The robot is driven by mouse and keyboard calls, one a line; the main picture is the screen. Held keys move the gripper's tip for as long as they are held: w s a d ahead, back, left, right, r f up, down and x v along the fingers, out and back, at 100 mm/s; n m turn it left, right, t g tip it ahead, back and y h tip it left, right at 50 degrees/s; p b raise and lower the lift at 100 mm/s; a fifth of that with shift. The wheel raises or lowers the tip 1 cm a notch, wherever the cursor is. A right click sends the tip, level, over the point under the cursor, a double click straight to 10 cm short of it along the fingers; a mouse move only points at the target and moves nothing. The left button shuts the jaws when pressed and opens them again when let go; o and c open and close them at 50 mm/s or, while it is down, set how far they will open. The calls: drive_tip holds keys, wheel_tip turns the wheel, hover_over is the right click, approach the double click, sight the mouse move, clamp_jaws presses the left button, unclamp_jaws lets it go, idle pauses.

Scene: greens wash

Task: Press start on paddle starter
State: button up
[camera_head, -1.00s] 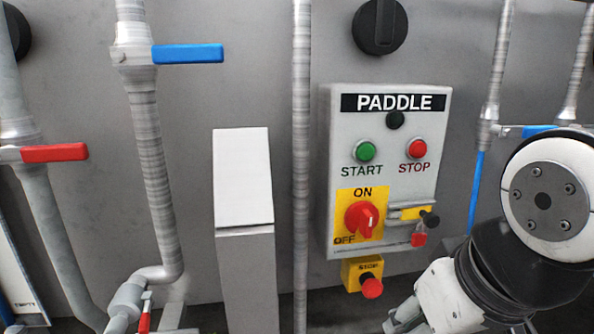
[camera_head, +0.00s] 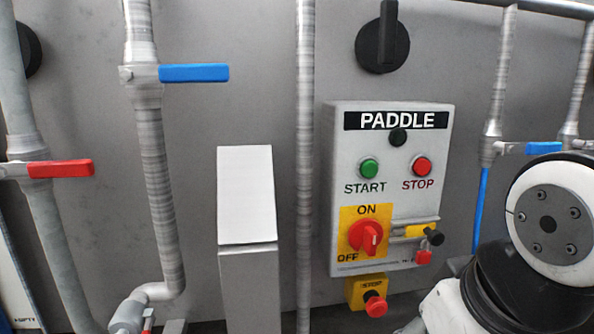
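The paddle starter (camera_head: 343,150) is a pale grey box on the wall, labelled PADDLE. Its green START button (camera_head: 369,168) is at upper left and its red STOP button (camera_head: 421,165) at upper right. A dark round part (camera_head: 398,137) sits above and between them. Below is a red rotary switch (camera_head: 366,237) on a yellow ON/OFF plate, its handle pointing roughly down. A yellow hasp with a black knob and a red padlock (camera_head: 424,257) is beside it. My arm is at the lower right, right of the box; my gripper is not visible.
A red mushroom button (camera_head: 376,306) on a yellow box sits under the starter. A grey post with a sloped top (camera_head: 246,200) stands to the left, and a vertical pipe (camera_head: 304,180) runs between. Pipes with blue (camera_head: 195,73) and red (camera_head: 62,169) valve handles are further left.

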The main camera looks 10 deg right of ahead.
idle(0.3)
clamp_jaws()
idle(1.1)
